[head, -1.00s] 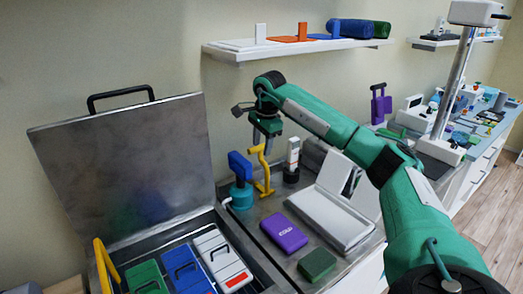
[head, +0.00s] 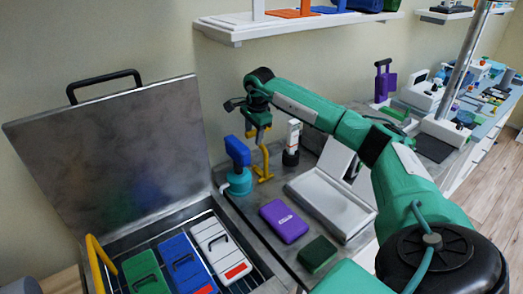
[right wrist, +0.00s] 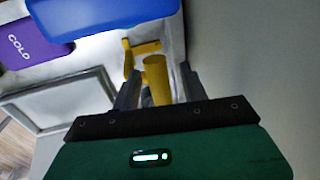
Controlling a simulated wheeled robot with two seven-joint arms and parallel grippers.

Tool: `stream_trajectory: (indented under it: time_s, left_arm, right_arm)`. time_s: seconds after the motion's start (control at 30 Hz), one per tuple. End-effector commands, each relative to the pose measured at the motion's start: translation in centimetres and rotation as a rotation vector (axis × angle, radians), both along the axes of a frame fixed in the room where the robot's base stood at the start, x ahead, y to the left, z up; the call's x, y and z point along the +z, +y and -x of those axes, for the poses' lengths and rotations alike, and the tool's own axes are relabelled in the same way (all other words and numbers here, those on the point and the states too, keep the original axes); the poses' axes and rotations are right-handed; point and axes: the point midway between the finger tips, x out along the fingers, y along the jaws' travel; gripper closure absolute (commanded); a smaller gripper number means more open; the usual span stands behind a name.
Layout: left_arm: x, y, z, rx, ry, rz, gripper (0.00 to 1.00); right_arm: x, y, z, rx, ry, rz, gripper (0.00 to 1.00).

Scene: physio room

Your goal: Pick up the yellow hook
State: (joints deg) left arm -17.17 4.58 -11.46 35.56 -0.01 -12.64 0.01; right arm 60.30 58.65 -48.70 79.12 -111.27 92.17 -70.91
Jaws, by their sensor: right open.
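The yellow hook (head: 265,168) stands upright on the grey metal counter, just right of a blue-topped teal device. My right gripper (head: 259,138) points down over its upper end. In the right wrist view, the yellow hook (right wrist: 157,80) shows between the two spread fingers of my right gripper (right wrist: 158,92); I see no closed grip on it. The hook's top is partly hidden by the gripper in the head view. My left gripper is not in view.
The blue-topped teal device (head: 238,170) stands close beside the hook, and a white-and-black bottle (head: 292,145) to its right. A purple pack (head: 284,221), a green block (head: 317,253) and a white tray (head: 325,205) lie nearer. An open metal bin (head: 120,150) is at left.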

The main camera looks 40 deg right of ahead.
Motion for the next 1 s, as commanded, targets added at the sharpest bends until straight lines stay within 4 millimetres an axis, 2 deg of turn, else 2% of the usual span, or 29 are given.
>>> stream_trajectory:
  time_s: [0.23, 0.4, 0.47, 0.87, 1.0]
  left_arm:
    - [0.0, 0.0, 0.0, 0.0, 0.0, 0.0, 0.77]
    - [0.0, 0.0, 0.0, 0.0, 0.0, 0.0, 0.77]
    - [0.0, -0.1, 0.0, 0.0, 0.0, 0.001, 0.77]
    - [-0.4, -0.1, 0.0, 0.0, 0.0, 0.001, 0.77]
    - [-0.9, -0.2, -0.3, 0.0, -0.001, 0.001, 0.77]
  right_arm:
    - [-0.1, 0.0, 0.0, 0.0, -0.001, 0.0, 0.58]
    - [-0.1, 0.0, 0.0, 0.0, -0.001, 0.0, 0.91]
    - [-0.1, 0.0, 0.0, 0.0, -0.001, 0.0, 1.0]
    - [0.1, 0.0, 0.1, 0.0, -0.002, 0.0, 1.0]
    - [1.2, 0.0, 0.3, 0.0, -0.006, 0.0, 1.0]
